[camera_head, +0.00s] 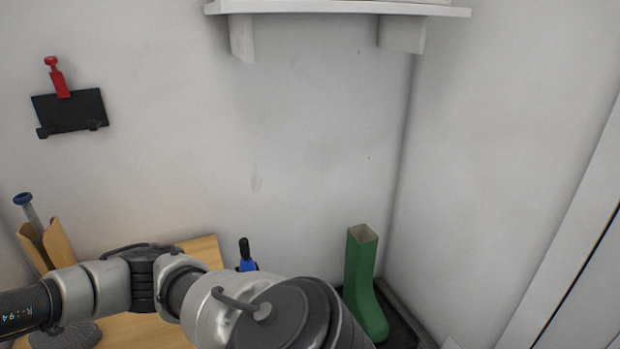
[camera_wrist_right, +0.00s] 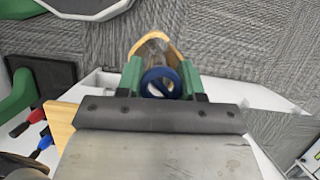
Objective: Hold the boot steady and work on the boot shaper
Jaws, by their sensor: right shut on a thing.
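The boot shaper (camera_head: 57,245) stands at the left edge in the head view, with wooden halves, a metal rod and a blue knob. In the right wrist view the boot shaper (camera_wrist_right: 159,82) shows its blue end towards me. My right gripper (camera_wrist_right: 159,76) is shut on the boot shaper there, its green fingers on either side of the blue end. The green boot (camera_head: 361,275) stands upright at the lower right in the head view, its toe partly behind my arm. Part of it also shows at the left in the right wrist view. My left gripper is in neither view.
A wooden board (camera_head: 205,250) lies beside the shaper, with a blue-handled tool (camera_head: 246,264) nearby. The boot stands in a black tray (camera_head: 400,312) near the corner. A black holder (camera_head: 72,112) with a red tool is on the wall; a white shelf (camera_head: 340,8) is above.

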